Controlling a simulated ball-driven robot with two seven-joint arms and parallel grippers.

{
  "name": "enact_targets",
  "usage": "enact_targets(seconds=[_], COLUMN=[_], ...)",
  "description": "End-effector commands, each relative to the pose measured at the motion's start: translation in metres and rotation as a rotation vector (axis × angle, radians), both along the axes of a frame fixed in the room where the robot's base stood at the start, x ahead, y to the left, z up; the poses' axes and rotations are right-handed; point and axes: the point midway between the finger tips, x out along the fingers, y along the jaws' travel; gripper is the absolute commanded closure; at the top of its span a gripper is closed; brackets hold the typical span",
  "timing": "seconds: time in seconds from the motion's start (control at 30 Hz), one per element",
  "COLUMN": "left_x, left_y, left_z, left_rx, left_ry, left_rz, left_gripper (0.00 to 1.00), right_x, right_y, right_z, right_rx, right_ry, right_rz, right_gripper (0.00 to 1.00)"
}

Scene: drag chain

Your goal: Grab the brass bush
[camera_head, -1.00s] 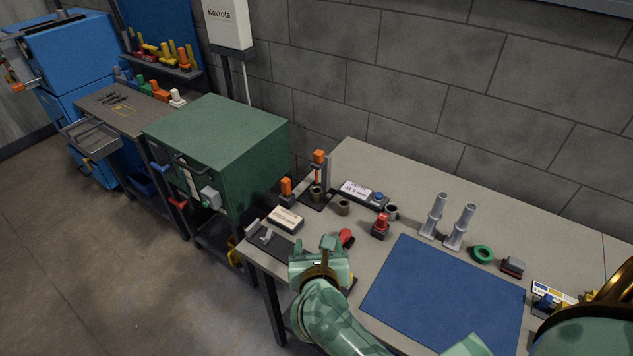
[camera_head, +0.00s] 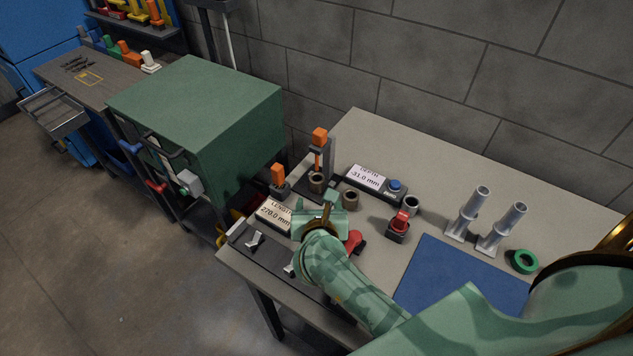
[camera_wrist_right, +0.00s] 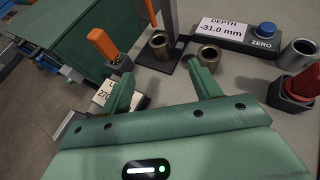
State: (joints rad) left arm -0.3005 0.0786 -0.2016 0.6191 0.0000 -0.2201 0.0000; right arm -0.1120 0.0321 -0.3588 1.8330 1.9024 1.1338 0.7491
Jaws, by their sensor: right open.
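Two brown, brass-like bushes stand near the back left of the bench. One bush (camera_head: 317,182) is at the foot of the orange-topped depth stand and also shows in the wrist view (camera_wrist_right: 161,42). The other bush (camera_head: 351,199) stands on the bench to its right, and in the wrist view (camera_wrist_right: 208,57) it is just beyond my right fingertip. A greyer bush (camera_head: 412,205) stands further right. I cannot tell for certain which is brass. My right gripper (camera_wrist_right: 160,70) is open and empty, in front of the brown bushes. My left gripper is not in view.
The depth display (camera_head: 367,180) reads -31.0 mm, beside a blue button. A length display (camera_head: 275,217) lies left of my gripper. A red-topped block (camera_head: 398,227), two grey upright tubes and a green ring (camera_head: 522,261) stand right. The blue mat (camera_head: 460,278) is clear.

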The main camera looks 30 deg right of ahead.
Motion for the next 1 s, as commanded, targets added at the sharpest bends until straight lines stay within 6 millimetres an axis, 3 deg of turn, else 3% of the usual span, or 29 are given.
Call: enact_targets(seconds=[0.1,0.3,0.47,0.73,1.0], left_x=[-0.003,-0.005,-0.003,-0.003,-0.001], left_y=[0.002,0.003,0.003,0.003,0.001], left_z=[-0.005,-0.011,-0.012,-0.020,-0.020], left_rx=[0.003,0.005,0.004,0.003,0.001], left_ry=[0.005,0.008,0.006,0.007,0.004], left_rz=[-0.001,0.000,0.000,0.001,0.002], left_gripper=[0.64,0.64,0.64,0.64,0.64], right_x=[0.026,0.055,0.065,0.100,0.106], right_y=[-0.012,-0.027,-0.032,-0.047,-0.050], right_z=[-0.014,-0.030,-0.034,-0.051,-0.053], right_rx=[-0.004,-0.001,-0.002,-0.002,0.000], right_ry=[0.000,0.001,0.000,0.000,0.000], right_rz=[0.000,0.000,0.000,0.000,0.000], right_gripper=[0.37,0.37,0.37,0.37,0.37])
